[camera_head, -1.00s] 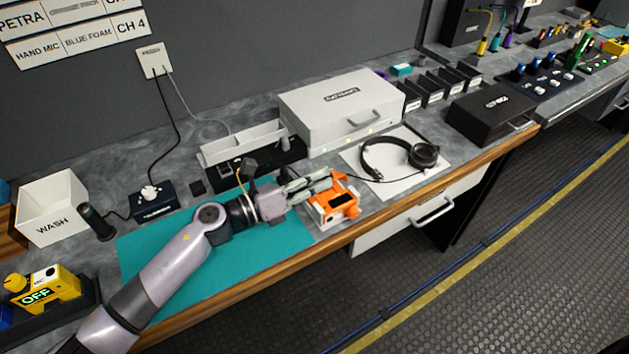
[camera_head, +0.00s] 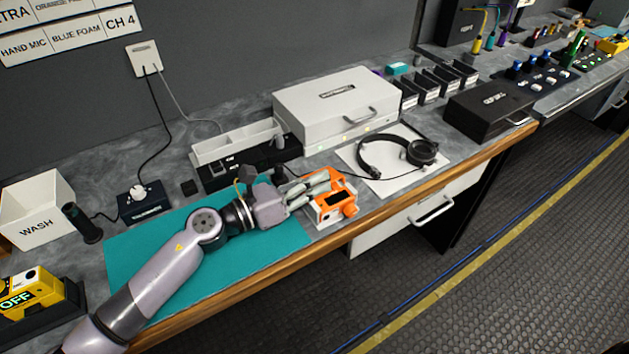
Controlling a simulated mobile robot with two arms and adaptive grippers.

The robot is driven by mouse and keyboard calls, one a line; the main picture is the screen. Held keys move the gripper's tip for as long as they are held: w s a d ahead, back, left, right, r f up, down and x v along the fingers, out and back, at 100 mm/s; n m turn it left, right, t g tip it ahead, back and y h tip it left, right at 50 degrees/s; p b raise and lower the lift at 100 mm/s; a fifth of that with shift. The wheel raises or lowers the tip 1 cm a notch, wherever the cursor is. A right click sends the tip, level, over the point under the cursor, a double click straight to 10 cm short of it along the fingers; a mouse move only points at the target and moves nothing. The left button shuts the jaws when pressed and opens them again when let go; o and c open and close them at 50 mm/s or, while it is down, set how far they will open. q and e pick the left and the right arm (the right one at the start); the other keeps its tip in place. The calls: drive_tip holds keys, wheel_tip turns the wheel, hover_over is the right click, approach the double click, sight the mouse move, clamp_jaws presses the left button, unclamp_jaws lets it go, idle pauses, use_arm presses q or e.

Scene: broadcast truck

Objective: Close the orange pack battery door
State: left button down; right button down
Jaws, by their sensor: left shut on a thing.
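The orange pack (camera_head: 345,208) is a small orange and white box near the front edge of the counter, at the right end of the teal mat (camera_head: 150,245). It has a dark window on its upper face. My left gripper (camera_head: 318,190) reaches in from the left, and its fingers are at the pack's left and back side, shut on part of it. The fingers hide that side. I cannot make out the battery door or how far it stands open. My right gripper does not show.
Headphones (camera_head: 424,152) lie on a white sheet (camera_head: 396,181) right of the pack. A white case (camera_head: 318,110) and a white tray (camera_head: 236,142) stand behind. A white WASH bin (camera_head: 38,212) stands at left. The counter's wooden front edge (camera_head: 400,200) is close to the pack.

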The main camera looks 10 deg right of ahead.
use_arm(q)
drive_tip(key=c, duration=1.8)
unclamp_jaws()
drive_tip(key=shift+s+f, duration=0.15)
drive_tip(key=shift+f, duration=0.2)
drive_tip(key=shift+a, duration=0.2)
drive_tip(key=v, duration=1.1)
drive_tip(key=shift+s+a+r, duration=0.1)
drive_tip(key=shift+a+r, duration=0.1)
drive_tip(key=shift+a, duration=0.1)
